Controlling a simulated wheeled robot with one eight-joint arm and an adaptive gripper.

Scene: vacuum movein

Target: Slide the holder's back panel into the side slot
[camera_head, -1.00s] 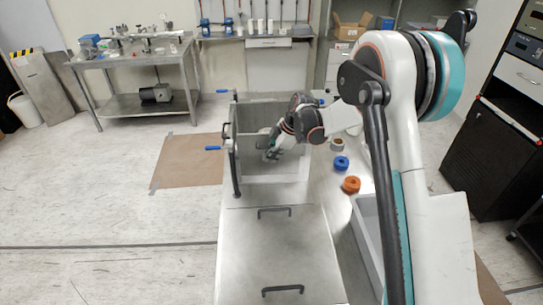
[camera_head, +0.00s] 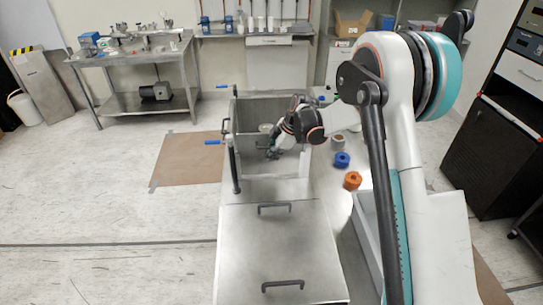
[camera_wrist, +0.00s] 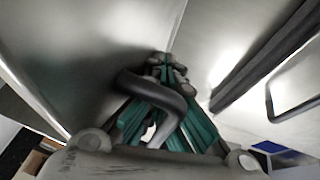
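The open metal holder (camera_head: 240,188) stands on the bench in the middle of the head view, with grey walls and a dark upright bar at its left side. My gripper (camera_head: 271,152) reaches down inside it from the right. In the wrist view, my gripper's green fingers (camera_wrist: 167,70) come together at their tips, with a dark bent handle (camera_wrist: 160,95) between them and the camera. A metal panel (camera_wrist: 75,45) fills the upper left beside the fingers. The side slot and the panel's lower edge are hidden; I cannot tell whether the panel sits in the slot.
A flat metal cover (camera_head: 265,245) with two dark handles lies in front of the holder. Blue (camera_head: 341,160) and orange (camera_head: 352,180) round parts stand on the bench to the right.

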